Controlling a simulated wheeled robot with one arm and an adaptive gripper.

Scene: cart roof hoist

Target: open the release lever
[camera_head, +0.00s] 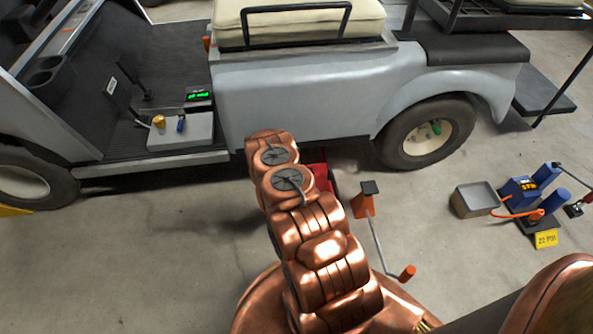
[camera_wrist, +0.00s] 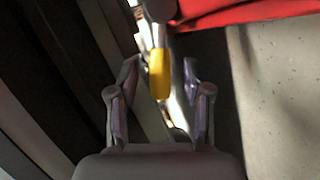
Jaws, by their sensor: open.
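A yellow grip (camera_wrist: 159,76) on a shiny metal bar, apparently the release lever, shows in the wrist view. My gripper (camera_wrist: 160,84) is open, with one finger on each side of the yellow grip. Gaps show between the grip and both fingers, though I cannot tell its depth relative to the fingertips. A red body (camera_wrist: 245,10) lies beside the lever at the top. In the head view a red part (camera_head: 322,177) shows low beside the cart (camera_head: 300,95), mostly behind my copper arm. My gripper and the lever are hidden there.
The cart's rear wheel (camera_head: 428,131) stands right of my arm. An orange stand (camera_head: 363,206) with a black top and an orange-ended rod (camera_head: 407,272) is close on the right. A grey tray (camera_head: 479,199) and a blue pump (camera_head: 522,190) lie farther right. Floor at left is clear.

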